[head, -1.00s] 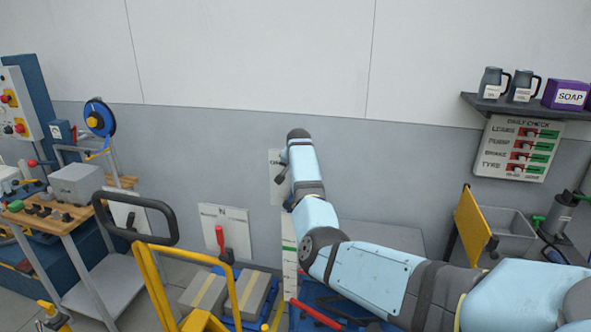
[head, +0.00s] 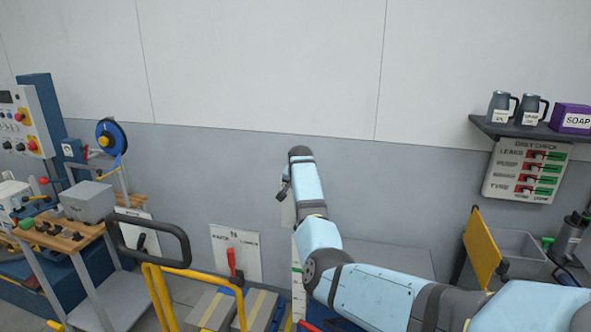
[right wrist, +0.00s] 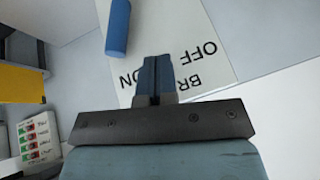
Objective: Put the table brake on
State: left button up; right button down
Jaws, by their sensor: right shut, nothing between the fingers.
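The brake placard (right wrist: 198,45) fills the upper middle of the right wrist view, with OFF and ON readable and the word BRAKE partly covered by my fingers. A blue cylindrical handle (right wrist: 117,27) stands over the placard's left part and runs out of the top of the picture. My right gripper (right wrist: 157,62) is shut and empty, in front of the lettering, to the right of the handle and apart from it. In the head view the placard (head: 287,214) is mostly hidden behind my right arm, and the handle cannot be made out. My left gripper is not in view.
A second wall plate with a red lever (head: 231,262) is left of my arm. A yellow-framed cart with a dark handle (head: 150,240) stands nearer. A checklist board (head: 527,170) hangs below a shelf (head: 530,131) at right. A yellow panel (head: 482,245) rises beside a grey sink.

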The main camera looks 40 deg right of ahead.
pick_arm(q)
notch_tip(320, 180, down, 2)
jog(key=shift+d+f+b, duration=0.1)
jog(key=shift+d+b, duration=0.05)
jog(key=shift+b, duration=0.6)
pick_arm(e)
jog(key=v, duration=0.9)
jog(key=shift+s, duration=0.4)
jog(key=shift+d, duration=0.15)
jog(key=shift+f, duration=0.1)
